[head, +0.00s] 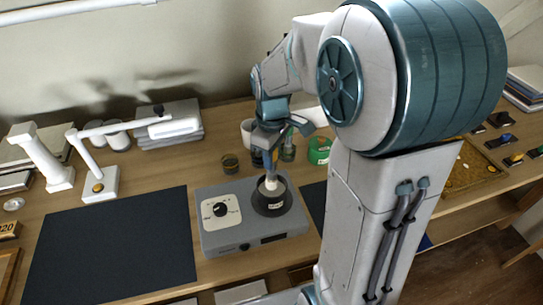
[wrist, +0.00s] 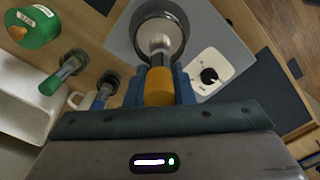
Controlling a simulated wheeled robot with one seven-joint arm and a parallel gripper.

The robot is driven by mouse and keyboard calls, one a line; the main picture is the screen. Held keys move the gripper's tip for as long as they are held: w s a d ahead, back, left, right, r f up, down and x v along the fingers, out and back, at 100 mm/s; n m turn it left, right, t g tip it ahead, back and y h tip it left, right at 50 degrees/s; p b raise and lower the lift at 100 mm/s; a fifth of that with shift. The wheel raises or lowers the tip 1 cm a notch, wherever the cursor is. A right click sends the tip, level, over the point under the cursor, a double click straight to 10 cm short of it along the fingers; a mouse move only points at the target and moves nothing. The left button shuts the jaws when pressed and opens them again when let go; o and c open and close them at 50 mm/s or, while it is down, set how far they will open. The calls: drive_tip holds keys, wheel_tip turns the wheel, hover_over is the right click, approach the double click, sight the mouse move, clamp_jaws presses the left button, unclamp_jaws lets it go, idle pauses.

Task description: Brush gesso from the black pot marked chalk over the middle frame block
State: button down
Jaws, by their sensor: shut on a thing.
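My gripper (head: 270,168) is shut on a brush and points down over the grey warming plate (head: 219,238). The brush's orange handle (wrist: 159,88) sits between the blue fingers in the wrist view. Its pale head (wrist: 160,45) reaches into the mouth of a dark round pot (wrist: 140,17). In the head view this black pot (head: 270,208) stands on the plate, with a small pale label too small to read. Whether the bristles touch the gesso is hidden. I cannot make out the middle frame block; my arm covers part of the bench.
A dark mat (head: 110,245) lies left of the plate. A white lamp (head: 100,183) stands behind the mat. Small jars (head: 230,163) and a green tin (head: 319,150) stand behind the plate. My arm hides much of the right side.

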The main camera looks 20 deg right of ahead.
drive_tip(key=shift+r+p, duration=1.6)
drive_tip(key=shift+r, duration=0.85)
drive_tip(key=c, duration=1.9)
unclamp_jaws()
drive_tip(key=shift+c, duration=0.9)
